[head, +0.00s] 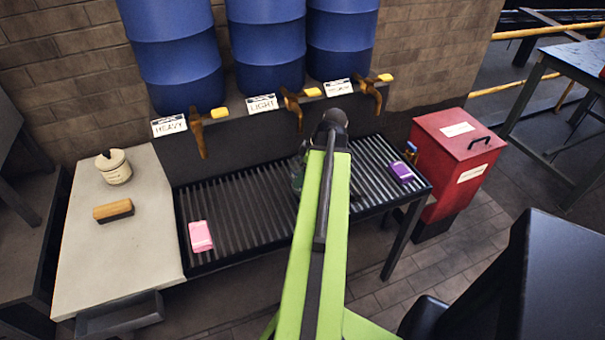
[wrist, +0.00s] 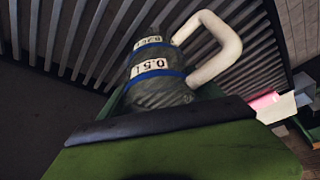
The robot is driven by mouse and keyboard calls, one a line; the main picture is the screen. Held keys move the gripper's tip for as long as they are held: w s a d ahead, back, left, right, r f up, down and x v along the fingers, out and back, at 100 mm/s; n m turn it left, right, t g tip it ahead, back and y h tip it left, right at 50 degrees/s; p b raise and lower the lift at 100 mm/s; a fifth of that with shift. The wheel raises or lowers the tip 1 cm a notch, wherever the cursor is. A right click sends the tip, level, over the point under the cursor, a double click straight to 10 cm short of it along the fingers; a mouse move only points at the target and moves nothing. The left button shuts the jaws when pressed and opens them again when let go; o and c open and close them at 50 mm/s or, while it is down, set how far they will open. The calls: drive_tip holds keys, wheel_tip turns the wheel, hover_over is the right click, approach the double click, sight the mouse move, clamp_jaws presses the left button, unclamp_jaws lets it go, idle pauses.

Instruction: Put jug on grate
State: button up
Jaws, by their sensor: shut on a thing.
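The jug (wrist: 157,75) is grey-green with blue bands, a white handle and a "0.5 L" label. It is in the wrist view, with the grate's slats (wrist: 75,40) behind it. My gripper (wrist: 160,100) is shut on the jug. In the head view my green arm hides most of the jug and gripper; only a greenish sliver of the jug (head: 298,176) shows left of the arm. The grate (head: 250,218) is a long dark slatted rack below the taps. I cannot tell whether the jug touches the slats.
A pink block (head: 200,237) lies on the grate's left end, a purple one (head: 400,172) on its right. Three blue barrels (head: 265,45) with brass taps (head: 292,105) stand above. A pale bench (head: 115,245) holds a pot (head: 115,170) and brush (head: 113,211). A red bin (head: 455,160) stands right.

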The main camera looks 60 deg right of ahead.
drive_tip(key=shift+f, duration=0.2)
drive_tip(key=o, duration=1.6)
drive_tip(key=shift+c, duration=0.2)
drive_tip(key=shift+r, duration=0.1)
